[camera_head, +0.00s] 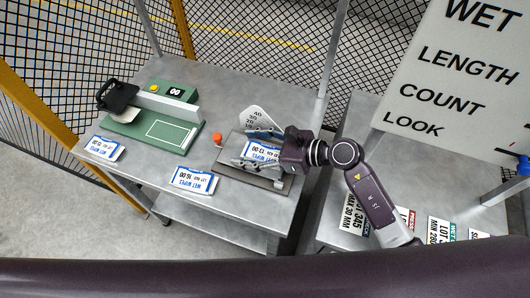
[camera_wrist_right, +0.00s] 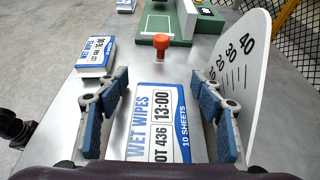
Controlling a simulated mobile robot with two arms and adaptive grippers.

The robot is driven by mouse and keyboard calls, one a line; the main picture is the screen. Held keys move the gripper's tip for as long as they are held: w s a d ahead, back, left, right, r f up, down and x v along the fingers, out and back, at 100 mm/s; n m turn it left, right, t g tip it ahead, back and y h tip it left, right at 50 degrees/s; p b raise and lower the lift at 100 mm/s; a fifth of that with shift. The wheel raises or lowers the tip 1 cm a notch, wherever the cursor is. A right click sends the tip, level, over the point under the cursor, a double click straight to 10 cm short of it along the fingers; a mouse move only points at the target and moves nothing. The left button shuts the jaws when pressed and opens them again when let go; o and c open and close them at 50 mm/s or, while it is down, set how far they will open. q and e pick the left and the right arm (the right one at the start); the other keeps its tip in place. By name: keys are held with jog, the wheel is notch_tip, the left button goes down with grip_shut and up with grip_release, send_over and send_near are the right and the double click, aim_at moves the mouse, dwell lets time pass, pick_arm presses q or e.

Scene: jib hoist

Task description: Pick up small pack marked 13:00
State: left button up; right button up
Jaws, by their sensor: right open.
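The small white and blue wet wipes pack marked 13:00 (camera_head: 262,152) lies on a grey plate (camera_head: 228,160) on the metal table. In the right wrist view the pack (camera_wrist_right: 160,115) shows its label "WET WIPES", 13:00 and "10 SHEETS". My right gripper (camera_head: 262,148) is open, with one finger on each side of the pack. In the wrist view its blue-padded fingers (camera_wrist_right: 164,110) stand apart from the pack's sides, with a gap visible on the left. The near end of the pack is hidden by the gripper body.
A white scale plate (camera_wrist_right: 243,65) stands close beside the right finger. A red-orange knob (camera_head: 217,138) is beyond the pack. Two other packs (camera_head: 195,180) (camera_head: 107,148) lie near the table's front edge. A green device (camera_head: 155,125) stands behind. Labelled cards (camera_head: 352,218) lie on the right table.

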jog(key=c, duration=1.4)
jog(key=shift+d+r, duration=0.1)
